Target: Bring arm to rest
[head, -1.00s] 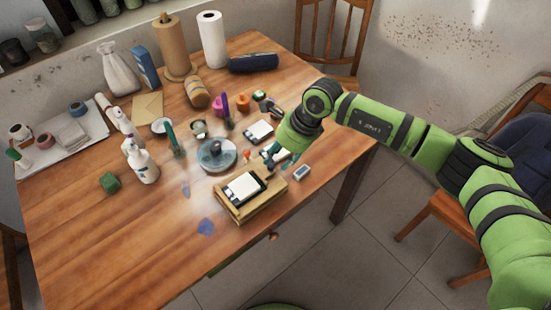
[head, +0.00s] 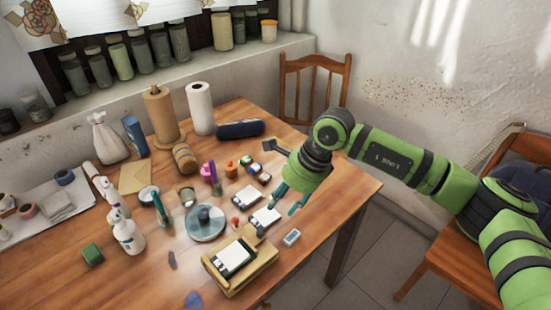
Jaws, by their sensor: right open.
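My right arm (head: 400,167) reaches in from the right edge of the head view. Its green right gripper (head: 288,200) points down over the right part of the wooden table, with its teal fingers apart and nothing seen between them. In the picture the fingers are just right of a small white and black block (head: 264,217); I cannot tell the exact height above the table. My left gripper is not in view.
Nearby on the table (head: 180,265) are a wooden tray (head: 257,277) holding a white and black block, a round blue-grey dish (head: 205,223) and a small grey device (head: 292,237). Paper rolls (head: 201,108) stand behind. A chair (head: 317,88) stands beyond the table.

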